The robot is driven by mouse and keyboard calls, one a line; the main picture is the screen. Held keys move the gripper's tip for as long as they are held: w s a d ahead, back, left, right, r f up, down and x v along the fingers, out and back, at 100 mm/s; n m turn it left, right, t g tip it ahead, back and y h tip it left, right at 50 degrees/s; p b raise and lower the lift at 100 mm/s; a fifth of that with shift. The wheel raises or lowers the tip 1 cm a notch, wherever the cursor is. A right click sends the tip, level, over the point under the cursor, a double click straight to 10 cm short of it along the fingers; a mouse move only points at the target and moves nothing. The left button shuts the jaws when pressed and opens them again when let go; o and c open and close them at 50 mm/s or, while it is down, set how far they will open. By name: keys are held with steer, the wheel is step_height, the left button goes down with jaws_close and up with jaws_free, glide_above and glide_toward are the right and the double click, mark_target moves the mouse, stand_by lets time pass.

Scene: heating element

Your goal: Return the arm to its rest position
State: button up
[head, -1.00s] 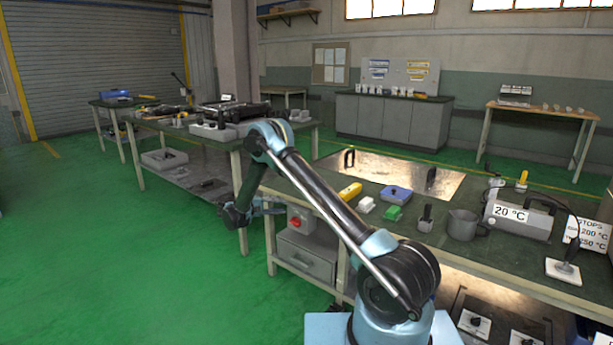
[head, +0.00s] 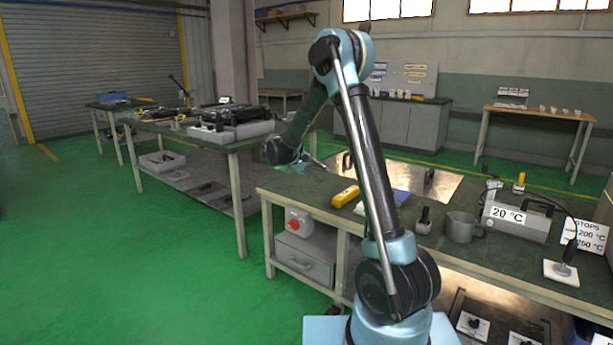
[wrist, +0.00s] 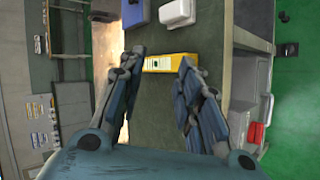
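My arm stands raised, with its elbow high and its forearm slanting down to the left in the head view. My gripper (head: 312,163) hangs over the left end of the near workbench (head: 290,188). In the wrist view my gripper (wrist: 160,60) has its two fingers spread apart with nothing held between them. A yellow block (wrist: 170,63) shows beyond the fingertips, and in the head view it (head: 346,196) lies on the bench, apart from the gripper.
On the bench are a grey mug (head: 461,227), a heater reading 20 °C (head: 517,217), a black-handled tool (head: 424,218) and a blue item (head: 400,196) partly behind my arm. A red button box (head: 299,221) is under the bench edge. Green floor at left is clear.

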steer(key=s+d+r+m+g+y, duration=0.1)
steer(key=s+d+r+y, duration=0.1)
steer(key=s+d, duration=0.45)
steer(key=s+d+r+y, duration=0.1)
steer(key=s+d+r, duration=0.15)
steer(key=s, duration=0.65)
steer(key=s+d+r+m+g+y, duration=0.1)
steer(key=s+d+y, duration=0.1)
steer(key=s+d, duration=0.4)
steer(key=s+f+m+y, duration=0.1)
steer(key=s+f, duration=0.2)
steer(key=s, duration=0.5)
steer(key=s+a+f+m+y, duration=0.1)
steer(key=s+f, duration=0.3)
steer(key=s, duration=0.5)
steer(key=s+f+m+y, duration=0.1)
steer(key=s+f+y, duration=0.2)
steer(key=s, duration=0.5)
steer(key=shift+s+a+f, duration=0.15)
steer(key=shift+a+f, duration=0.1)
steer(key=shift+a, duration=0.05)
